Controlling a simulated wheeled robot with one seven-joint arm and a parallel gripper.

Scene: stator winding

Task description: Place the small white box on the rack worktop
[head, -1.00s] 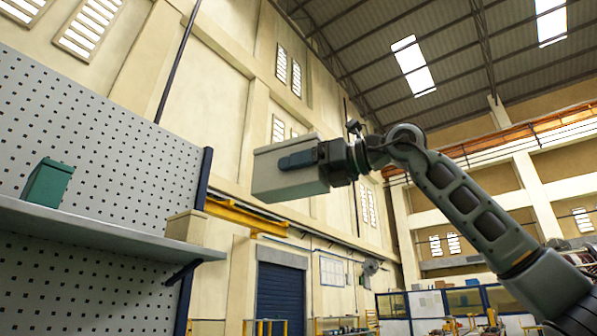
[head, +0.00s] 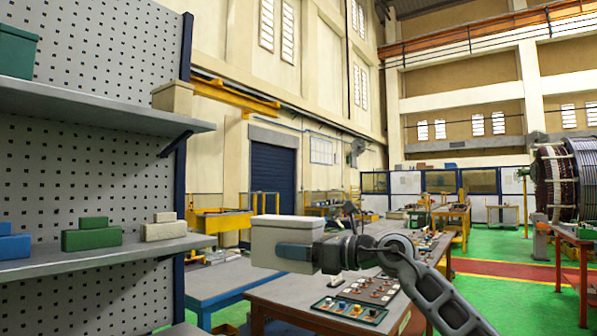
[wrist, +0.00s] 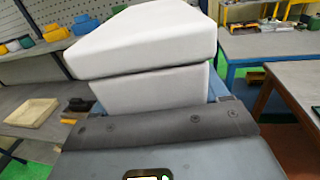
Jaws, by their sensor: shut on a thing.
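The small white box (head: 277,233) is held in my gripper (head: 296,252), out to the right of the rack's shelves. In the wrist view the white box (wrist: 150,45) fills the upper middle, with its lid seam showing, and the gripper (wrist: 160,125) is shut on it. The rack has a grey perforated back panel (head: 110,55). A small part of its grey worktop (head: 180,330) shows at the bottom of the head view. In the wrist view the worktop (wrist: 62,92) is at the left, and the box hides part of it.
The upper shelf (head: 90,105) and lower shelf (head: 90,260) jut out at left. Green blocks (head: 92,233) and cream blocks (head: 163,228) stand on the lower one. A shallow beige tray (wrist: 32,112) lies on the worktop. A table (head: 290,300) with parts stands right of the rack.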

